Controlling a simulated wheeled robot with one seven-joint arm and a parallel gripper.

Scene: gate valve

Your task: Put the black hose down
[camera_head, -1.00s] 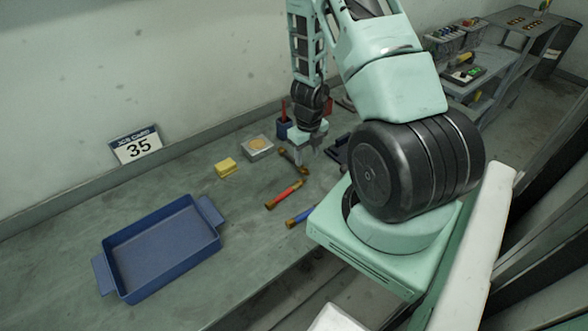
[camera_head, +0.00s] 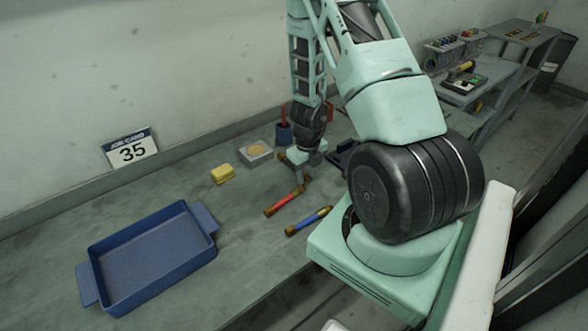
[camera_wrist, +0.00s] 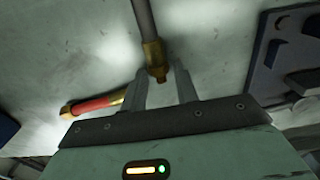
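The black hose, a dark rod with brass ends, shows its dark length (camera_wrist: 144,18) and near brass end (camera_wrist: 155,62) in the wrist view. In the head view it lies on the bench (camera_head: 50,235) behind the red hose (camera_head: 285,203), partly hidden by my gripper (camera_head: 301,180). My gripper (camera_wrist: 161,82) points down over its near brass end. In the wrist view the fingers stand apart on either side of that end, with a small gap visible on the right. The red hose (camera_wrist: 95,104) lies just left of my fingers.
A blue hose (camera_head: 308,220) lies nearer the bench's front edge. An empty blue tray (camera_head: 150,262) stands at left. A job card (camera_head: 131,149) leans at the wall.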

